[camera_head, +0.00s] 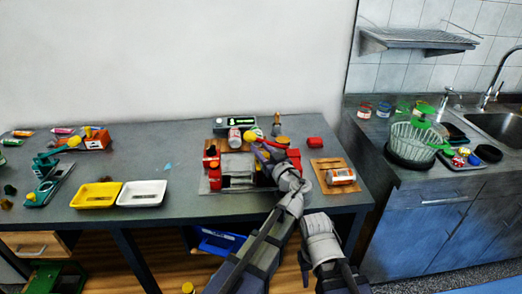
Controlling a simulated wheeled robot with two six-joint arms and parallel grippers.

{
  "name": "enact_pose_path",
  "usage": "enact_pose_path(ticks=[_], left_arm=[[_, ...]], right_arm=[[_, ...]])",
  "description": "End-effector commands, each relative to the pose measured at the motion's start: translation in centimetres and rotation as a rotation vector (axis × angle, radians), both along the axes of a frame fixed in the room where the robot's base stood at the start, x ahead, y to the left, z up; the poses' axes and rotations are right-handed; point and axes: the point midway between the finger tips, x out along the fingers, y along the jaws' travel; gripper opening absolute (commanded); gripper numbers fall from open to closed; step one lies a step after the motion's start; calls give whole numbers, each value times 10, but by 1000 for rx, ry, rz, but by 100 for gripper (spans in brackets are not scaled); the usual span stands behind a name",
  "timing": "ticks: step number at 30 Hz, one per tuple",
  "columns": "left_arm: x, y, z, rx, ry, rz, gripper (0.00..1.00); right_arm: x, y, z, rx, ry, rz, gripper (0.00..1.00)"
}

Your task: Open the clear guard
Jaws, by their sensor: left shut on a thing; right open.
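A small red and grey machine (238,163) stands on the workbench, with red blocks on both sides. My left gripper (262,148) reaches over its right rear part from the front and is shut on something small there. A yellow part (250,135) is beside the fingertips; I cannot tell whether it is what is held. The clear guard cannot be made out against the machine, so its angle is unclear. My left wrist hides part of the machine's right side. My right arm shows low in the view, in front of the bench, but I cannot see its fingers.
A yellow tray (96,203) and a white tray (142,203) lie left of the machine. A wooden board (336,188) with a small jar lies to its right. A green tool (48,180) is at far left. The sink counter (392,177) is at right.

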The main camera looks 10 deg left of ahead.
Motion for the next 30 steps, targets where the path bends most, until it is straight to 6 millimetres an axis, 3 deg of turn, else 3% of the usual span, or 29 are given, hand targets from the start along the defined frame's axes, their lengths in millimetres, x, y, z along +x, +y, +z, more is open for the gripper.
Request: enact_pose_path(ticks=[8, 9, 17, 30], left_arm=[[-1, 0, 0, 0, 1, 0, 0], [-1, 0, 0, 0, 1, 0, 38], [-1, 0, 0, 1, 1, 1, 66], [-6, 2, 0, 1, 1, 2, 66]], right_arm=[[0, 0, 0, 0, 0, 0, 42], [0, 0, 0, 0, 0, 0, 42], [0, 0, 0, 0, 0, 0, 42], [0, 0, 0, 0, 0, 0, 42]])
